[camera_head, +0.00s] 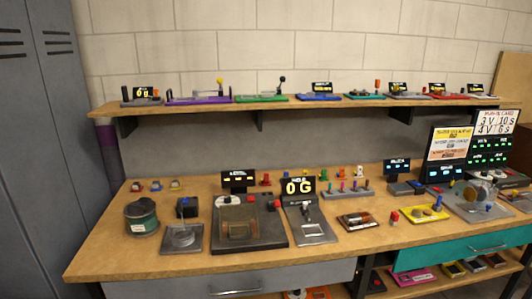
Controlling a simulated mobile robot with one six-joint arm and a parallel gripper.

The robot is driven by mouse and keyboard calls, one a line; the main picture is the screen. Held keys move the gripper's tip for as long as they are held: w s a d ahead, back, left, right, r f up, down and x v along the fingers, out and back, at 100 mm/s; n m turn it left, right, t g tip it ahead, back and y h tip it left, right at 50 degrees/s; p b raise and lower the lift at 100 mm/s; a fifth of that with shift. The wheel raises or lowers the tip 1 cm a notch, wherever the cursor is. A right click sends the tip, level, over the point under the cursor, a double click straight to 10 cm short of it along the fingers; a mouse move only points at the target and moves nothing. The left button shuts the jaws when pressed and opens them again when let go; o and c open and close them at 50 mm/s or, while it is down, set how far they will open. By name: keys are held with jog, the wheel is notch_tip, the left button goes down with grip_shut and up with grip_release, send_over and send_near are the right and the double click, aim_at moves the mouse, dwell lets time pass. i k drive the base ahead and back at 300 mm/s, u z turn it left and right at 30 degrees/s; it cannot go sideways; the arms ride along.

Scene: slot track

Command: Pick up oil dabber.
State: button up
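I cannot single out the oil dabber for sure; nothing readable names it. Slim upright pieces stand in a grey rack (348,194) right of the middle of the workbench (100,262). A small red-topped upright piece (393,217) stands alone near the front, between a dark tray and a yellow tray. Small coloured pieces (310,176) stand in a row behind the "0 G" display. All are too small to make out in detail. My gripper is not in view.
A shelf (225,102) with coloured stations runs above the bench. A green canister (141,217), a grey dish (182,238), a dark machine (240,222), a scale (312,228) and a yellow tray (428,213) crowd the bench. A locker (35,150) stands left. The front strip is clear.

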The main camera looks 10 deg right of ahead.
aim_at(440, 198)
jog(key=z, duration=0.45)
jog(key=k, duration=1.35)
jog(key=z, duration=0.9)
jog(key=i, duration=0.5)
jog(key=z, duration=0.65)
jog(key=i, duration=1.7)
jog(key=u, duration=0.85)
jog(key=i, duration=0.9)
jog(key=u, duration=0.45)
